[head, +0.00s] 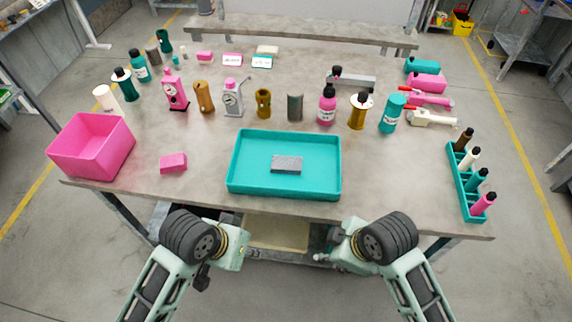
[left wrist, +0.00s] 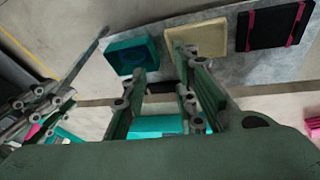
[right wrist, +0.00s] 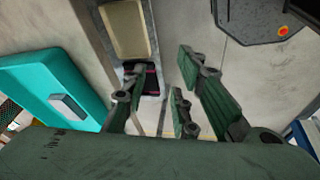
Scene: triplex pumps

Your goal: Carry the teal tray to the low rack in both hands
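The teal tray (head: 333,168) lies flat on the grey workbench at its front middle, with a small grey block (head: 287,164) inside. The tray and block also show at the left of the right wrist view (right wrist: 45,75). My left gripper (head: 238,252) and right gripper (head: 328,257) are below and in front of the bench's front edge, apart from the tray. In the left wrist view the left fingers (left wrist: 160,100) are spread and empty. In the right wrist view the right fingers (right wrist: 155,105) are spread and empty. I cannot clearly tell which surface is the low rack.
A low grey surface in the left wrist view holds a teal box (left wrist: 135,55), a beige tray (left wrist: 197,38) and a black tray with pink straps (left wrist: 272,25). On the bench, a pink bin (head: 92,145) and pink block (head: 173,162) stand left; a teal bottle rack (head: 466,190) stands right. Bottles and pumps stand behind.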

